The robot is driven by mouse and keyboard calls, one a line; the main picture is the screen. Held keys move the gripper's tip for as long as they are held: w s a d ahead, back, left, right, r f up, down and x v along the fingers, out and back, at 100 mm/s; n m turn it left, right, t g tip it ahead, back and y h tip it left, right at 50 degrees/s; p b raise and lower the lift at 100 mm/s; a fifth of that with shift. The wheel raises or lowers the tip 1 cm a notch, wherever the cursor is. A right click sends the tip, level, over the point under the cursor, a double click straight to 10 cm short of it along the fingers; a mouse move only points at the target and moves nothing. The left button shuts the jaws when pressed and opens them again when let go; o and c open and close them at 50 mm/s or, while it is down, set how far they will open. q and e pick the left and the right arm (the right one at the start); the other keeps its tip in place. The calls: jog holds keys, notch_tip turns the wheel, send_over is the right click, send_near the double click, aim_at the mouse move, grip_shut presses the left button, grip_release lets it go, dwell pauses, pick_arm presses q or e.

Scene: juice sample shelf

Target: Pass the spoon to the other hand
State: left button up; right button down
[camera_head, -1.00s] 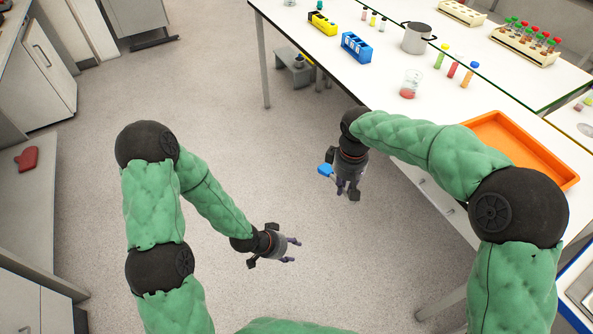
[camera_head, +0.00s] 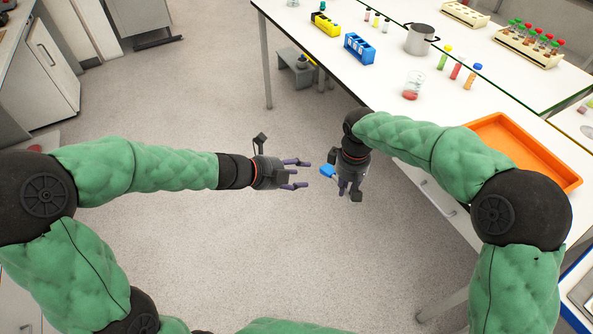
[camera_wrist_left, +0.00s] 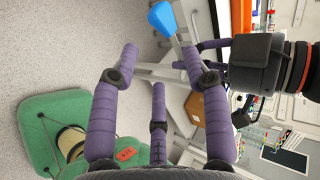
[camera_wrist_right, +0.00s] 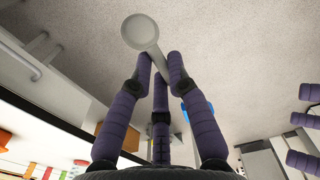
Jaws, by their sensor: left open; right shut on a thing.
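The spoon has a pale grey round bowl (camera_wrist_right: 140,32) and a blue handle end (camera_head: 327,171). My right gripper (camera_head: 349,190) is shut on the spoon's shaft and holds it above the floor, beside the table. The bowl sticks out past the right fingertips in the right wrist view. My left gripper (camera_head: 302,174) is open and empty, just left of the blue end, with its fingers pointing at it. In the left wrist view the blue end (camera_wrist_left: 162,18) lies beyond the open fingertips. A gap to it shows in the head view.
The white table (camera_head: 385,85) carries a beaker (camera_head: 413,86), a metal pot (camera_head: 420,39), a blue rack (camera_head: 358,48), a yellow rack (camera_head: 325,25) and an orange tray (camera_head: 520,150) to the right. Open floor (camera_head: 200,90) lies below and around both grippers.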

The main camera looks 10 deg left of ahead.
pick_arm(q)
jog(key=w+d+f+m, duration=0.1)
jog(key=w+d+f, duration=0.5)
jog(key=d, duration=0.1)
jog(key=shift+w+d, duration=0.15)
jog(key=shift+d, duration=0.1)
dwell(0.3)
jog(key=shift+c, duration=0.3)
grip_shut()
jog(key=shift+d, duration=0.1)
pick_arm(e)
jog(key=shift+w, duration=0.1)
jog(key=c, duration=1.1)
grip_release()
